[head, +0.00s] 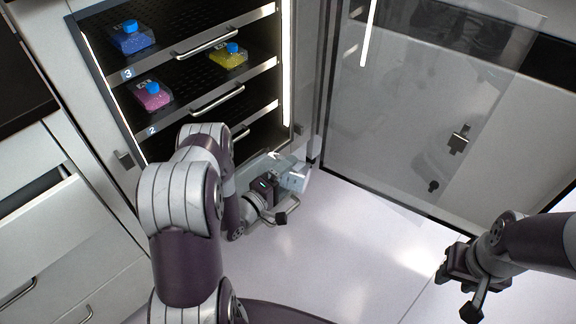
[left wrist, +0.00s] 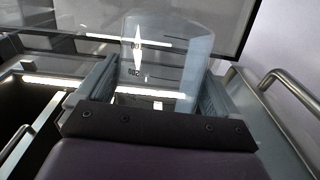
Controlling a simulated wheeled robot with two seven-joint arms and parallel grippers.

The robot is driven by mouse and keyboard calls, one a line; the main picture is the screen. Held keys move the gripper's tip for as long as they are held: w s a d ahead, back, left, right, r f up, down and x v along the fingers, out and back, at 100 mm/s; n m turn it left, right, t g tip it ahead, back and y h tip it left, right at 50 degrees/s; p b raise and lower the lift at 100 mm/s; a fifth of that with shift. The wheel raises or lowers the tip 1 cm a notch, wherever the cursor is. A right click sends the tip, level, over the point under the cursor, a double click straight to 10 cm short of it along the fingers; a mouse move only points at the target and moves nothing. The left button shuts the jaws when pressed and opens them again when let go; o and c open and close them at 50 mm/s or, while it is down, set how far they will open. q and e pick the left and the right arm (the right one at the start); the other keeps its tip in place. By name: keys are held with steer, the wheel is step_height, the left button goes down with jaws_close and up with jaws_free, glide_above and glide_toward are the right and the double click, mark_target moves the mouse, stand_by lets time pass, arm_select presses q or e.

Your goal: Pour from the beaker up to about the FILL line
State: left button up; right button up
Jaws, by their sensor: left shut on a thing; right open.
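My left gripper (head: 292,175) is low in front of the open cabinet, near its lower right corner. In the left wrist view it is shut on a clear, see-through container (left wrist: 170,60) with small dark print on its wall. I cannot tell for certain that this is the beaker. No liquid and no FILL line can be made out on it. My right gripper (head: 450,272) is at the lower right of the head view, open and empty, over the pale floor.
The cabinet holds a blue flask (head: 131,38), a yellow flask (head: 229,56) and a pink flask (head: 152,96) on shelves with handles. Its glass door (head: 400,130) stands open to the right. White drawers (head: 60,235) stick out at left. The floor (head: 350,250) between the grippers is clear.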

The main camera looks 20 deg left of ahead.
arm_select(q)
steer(key=shift+r+p, duration=0.4)
steer(key=shift+r, duration=0.05)
steer(key=shift+w+m, duration=0.2)
steer(key=shift+m, duration=0.1)
steer(key=r+m+g+y+p, duration=0.1)
steer(key=m, duration=0.1)
steer(key=r+m+y+p, duration=0.1)
steer(key=m+p, duration=0.1)
steer(key=m+g+p, duration=0.1)
steer(key=m+p, duration=0.1)
steer(key=shift+d+r+m+g+y, duration=0.3)
steer(key=shift+r+m+y, duration=0.1)
steer(key=a+m+y, duration=0.1)
steer(key=f+m+y, duration=0.1)
steer(key=m, duration=0.1)
steer(key=a+f+m+y, duration=0.1)
steer(key=shift+s+a+m+g, duration=0.1)
steer(key=shift+a+m+g, duration=0.2)
steer(key=shift+a, duration=0.05)
steer(key=shift+a+f+m+y, duration=0.3)
steer(key=shift+a+m+y, duration=0.2)
steer(key=shift+a+m, duration=0.1)
arm_select(e)
step_height(320, 180, up, 8)
steer(key=shift+f, duration=0.25)
arm_select(q)
steer(key=shift+d, duration=0.1)
